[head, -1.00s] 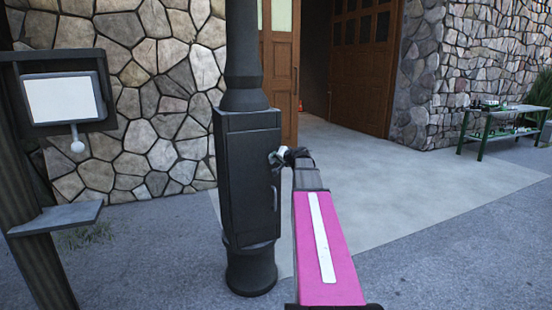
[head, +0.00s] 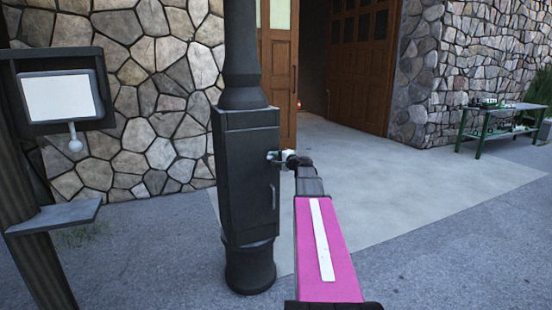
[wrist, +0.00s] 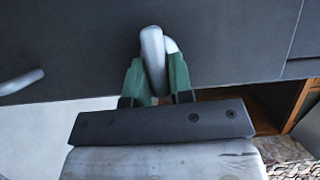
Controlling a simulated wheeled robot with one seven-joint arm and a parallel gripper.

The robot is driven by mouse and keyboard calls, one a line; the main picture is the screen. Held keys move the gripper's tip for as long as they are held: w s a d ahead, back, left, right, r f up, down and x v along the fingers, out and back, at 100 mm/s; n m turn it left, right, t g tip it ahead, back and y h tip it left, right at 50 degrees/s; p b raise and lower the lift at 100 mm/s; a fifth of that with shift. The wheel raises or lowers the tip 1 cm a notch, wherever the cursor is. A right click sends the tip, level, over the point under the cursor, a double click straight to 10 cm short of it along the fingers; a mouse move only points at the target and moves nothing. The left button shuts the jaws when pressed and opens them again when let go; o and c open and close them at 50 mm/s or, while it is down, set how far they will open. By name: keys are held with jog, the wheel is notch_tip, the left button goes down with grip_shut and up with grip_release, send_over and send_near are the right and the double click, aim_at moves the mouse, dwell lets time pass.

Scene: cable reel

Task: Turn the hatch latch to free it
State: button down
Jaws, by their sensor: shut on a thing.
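The hatch (head: 248,180) is a dark grey door on the box of a black post, and it looks closed. Its latch is a small light-grey lever high on the hatch's right side; in the wrist view the latch (wrist: 152,45) is a rounded silver bar. My gripper (head: 284,158) reaches it from the right in the head view. In the wrist view its two green fingers stand on either side of the latch, and my gripper (wrist: 158,78) is shut on it. The fingers hide the latch's lower end.
A grey pull handle (head: 274,198) sits below the latch and shows at left in the wrist view (wrist: 22,81). A post with a white panel (head: 62,97) and shelf (head: 55,216) stands at left. A green table (head: 497,112) is far right. Open pavement lies right of the post.

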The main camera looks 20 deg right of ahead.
jog(key=shift+m, duration=0.3)
jog(key=c, duration=1.1)
grip_release()
jog(key=v, duration=1.1)
jog(key=shift+w, duration=0.1)
